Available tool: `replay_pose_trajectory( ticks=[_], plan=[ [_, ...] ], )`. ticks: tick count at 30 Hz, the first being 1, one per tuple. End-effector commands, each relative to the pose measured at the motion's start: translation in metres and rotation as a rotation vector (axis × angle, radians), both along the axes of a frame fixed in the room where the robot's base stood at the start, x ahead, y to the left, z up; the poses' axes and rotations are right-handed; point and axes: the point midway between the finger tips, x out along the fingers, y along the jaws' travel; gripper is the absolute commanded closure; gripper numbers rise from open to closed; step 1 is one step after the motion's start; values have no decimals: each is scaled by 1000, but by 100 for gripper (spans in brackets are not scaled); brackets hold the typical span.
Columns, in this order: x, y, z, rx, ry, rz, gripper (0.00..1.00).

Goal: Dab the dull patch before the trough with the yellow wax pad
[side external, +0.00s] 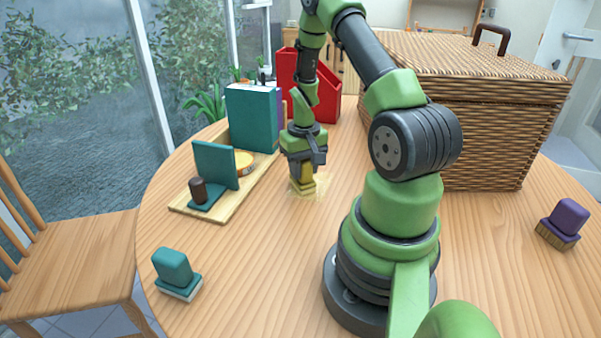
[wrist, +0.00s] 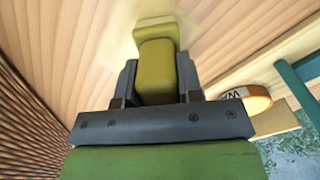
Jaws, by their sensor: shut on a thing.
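The yellow wax pad (side external: 304,187) is held upright in my gripper (side external: 306,163), which is shut on its yellow block. The pad's wider foot is down at the table top, apparently touching it. In the wrist view the pad (wrist: 156,50) sits between the fingers of my gripper (wrist: 157,85). A pale, dull patch (side external: 324,184) shows on the wood around the pad's foot, partly hidden by the pad. The patch lies to the right of a long wooden trough-like stand (side external: 232,186) with teal uprights.
A teal pad (side external: 173,271) stands at the front left and a purple one (side external: 564,220) at the far right. A large wicker basket (side external: 480,135) fills the back right. A red file holder (side external: 325,98) stands behind my gripper. An orange-rimmed disc (side external: 244,162) lies on the stand.

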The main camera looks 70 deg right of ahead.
Motion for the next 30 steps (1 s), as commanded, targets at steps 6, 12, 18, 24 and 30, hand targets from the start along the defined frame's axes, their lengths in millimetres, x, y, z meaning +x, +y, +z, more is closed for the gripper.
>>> replay_pose_trajectory(
  ticks=[6,12,18,24,30],
  plan=[
    [0,-21,-1,-1,-1,-2,88],
    [0,-39,-1,-2,-2,-2,88],
    [0,-57,-1,-3,-1,-1,88],
    [0,-75,-1,-3,-1,-2,88],
    [0,-80,22,-6,-4,0,88]
  ],
)
